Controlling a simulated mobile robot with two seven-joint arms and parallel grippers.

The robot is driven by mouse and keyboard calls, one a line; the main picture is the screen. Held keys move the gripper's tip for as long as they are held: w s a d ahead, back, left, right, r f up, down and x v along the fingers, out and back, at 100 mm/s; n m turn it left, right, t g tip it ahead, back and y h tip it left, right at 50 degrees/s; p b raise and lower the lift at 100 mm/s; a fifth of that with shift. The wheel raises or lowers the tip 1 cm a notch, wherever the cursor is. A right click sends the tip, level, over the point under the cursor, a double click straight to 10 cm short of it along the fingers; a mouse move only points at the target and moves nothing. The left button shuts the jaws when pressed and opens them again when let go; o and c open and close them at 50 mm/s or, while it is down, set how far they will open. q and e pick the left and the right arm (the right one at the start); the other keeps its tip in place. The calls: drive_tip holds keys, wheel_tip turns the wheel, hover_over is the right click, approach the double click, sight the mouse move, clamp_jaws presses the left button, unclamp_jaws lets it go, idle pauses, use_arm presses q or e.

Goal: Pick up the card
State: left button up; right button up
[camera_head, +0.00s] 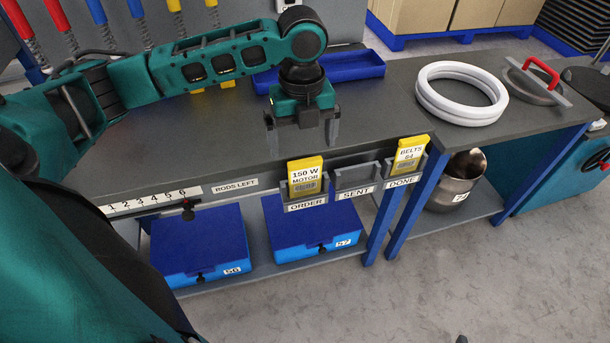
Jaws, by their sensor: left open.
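A yellow card (306,177) reading "150 W MOTOR" stands upright in the grey holder labelled ORDER (306,205) on the bench's front edge. A second yellow card (409,155) reading "BELTS 64" stands in the holder labelled DONE (401,181). The holder labelled SENT (357,190) between them is empty. My left gripper (301,135) points down above the bench top, behind and above the ORDER card. Its fingers are apart with nothing between them, and it does not touch the card. My right gripper is not in view.
A blue tray (355,69) lies behind my left gripper. White rings (461,94) and a lid with a red handle (540,80) lie on the bench at right. Blue boxes (200,243) and a metal pot (455,187) stand on the shelf below. The bench top (388,105) is clear mid-way.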

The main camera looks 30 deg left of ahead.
sight(305, 161)
use_arm(q)
wheel_tip(305, 161, down, 2)
drive_tip(key=shift+f, duration=0.65)
drive_tip(key=f, duration=0.1)
drive_tip(key=f+b, duration=0.1)
drive_tip(key=f, duration=0.2)
drive_tip(key=shift+w+d+f+b, duration=0.1)
drive_tip(key=shift+d+f+b, duration=0.15)
drive_tip(key=shift+b, duration=0.15)
drive_tip(key=shift+f, duration=0.15)
drive_tip(key=shift+c, duration=0.8)
drive_tip(key=c, duration=0.9)
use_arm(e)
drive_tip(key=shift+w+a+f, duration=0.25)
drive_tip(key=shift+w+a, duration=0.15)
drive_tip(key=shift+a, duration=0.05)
use_arm(q)
drive_tip(key=shift+r, duration=0.2)
